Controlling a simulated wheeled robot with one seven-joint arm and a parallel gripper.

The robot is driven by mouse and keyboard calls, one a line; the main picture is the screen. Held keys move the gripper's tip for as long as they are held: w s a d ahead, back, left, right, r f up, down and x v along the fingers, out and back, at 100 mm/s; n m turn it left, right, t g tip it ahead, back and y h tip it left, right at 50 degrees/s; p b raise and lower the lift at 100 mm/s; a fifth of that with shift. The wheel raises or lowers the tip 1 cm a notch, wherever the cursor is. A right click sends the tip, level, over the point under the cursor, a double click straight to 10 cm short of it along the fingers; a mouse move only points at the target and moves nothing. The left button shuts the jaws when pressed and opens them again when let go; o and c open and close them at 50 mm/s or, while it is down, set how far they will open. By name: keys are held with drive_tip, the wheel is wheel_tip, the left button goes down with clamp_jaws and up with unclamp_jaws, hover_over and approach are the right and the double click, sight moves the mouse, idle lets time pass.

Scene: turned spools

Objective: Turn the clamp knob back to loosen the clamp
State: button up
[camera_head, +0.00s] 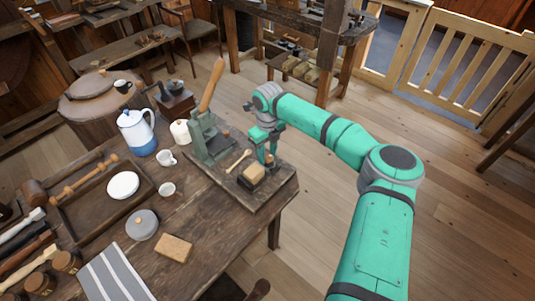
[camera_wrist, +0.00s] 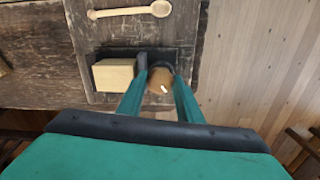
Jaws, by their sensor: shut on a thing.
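The clamp knob (camera_wrist: 158,85) is a round brown wooden piece at the right end of a dark clamp (camera_wrist: 104,53). My gripper (camera_wrist: 160,74) is shut on the knob, with one green finger on each side of it. A pale wooden block (camera_wrist: 113,75) sits in the clamp, to the left of the knob. In the head view the block (camera_head: 254,173) shows near the front right of a board, and my gripper (camera_head: 268,157) reaches down just behind it. The knob is mostly hidden by my gripper there.
The board (camera_head: 262,199) also carries a small wooden spoon (camera_head: 238,161) and a green-grey lever press (camera_head: 202,133) with a wooden handle. A cream lidded pot (camera_head: 180,132), cups and a coffee pot (camera_head: 136,133) stand to the left. Open floor lies to the right.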

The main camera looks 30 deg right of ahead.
sight(267, 155)
drive_tip(key=n, duration=0.4)
drive_tip(key=shift+d, duration=0.1)
drive_tip(key=n, duration=0.4)
drive_tip(key=shift+n, duration=0.4)
drive_tip(key=o, duration=1)
drive_tip(key=shift+o, duration=0.2)
drive_tip(key=shift+r, duration=4)
